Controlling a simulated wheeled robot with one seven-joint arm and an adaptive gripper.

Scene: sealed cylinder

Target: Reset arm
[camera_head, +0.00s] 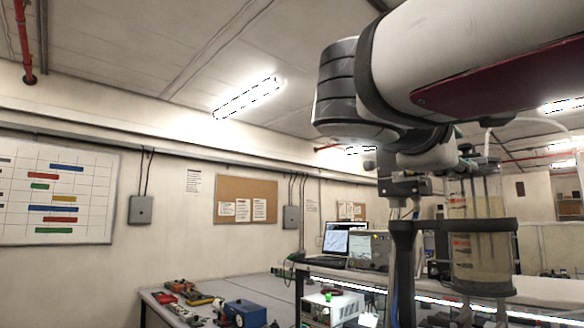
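My arm comes in from the upper right, with a white and dark red link and a dark ribbed joint. Its far end reaches down near a grey block above a dark post. I cannot make out the gripper's fingers there, nor whether they are open or shut. A clear cylinder (478,255) with cloudy yellowish contents stands upright at the right, below my arm. A dark bracket (455,226) crosses in front of it, joined to the dark post (404,265).
A workbench (258,288) at lower left carries red and yellow tools (185,292) and a blue device (245,314). A laptop (337,241) and a grey instrument (369,250) stand farther back. Thin tubes and cables hang near the cylinder. The space left of my arm is clear.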

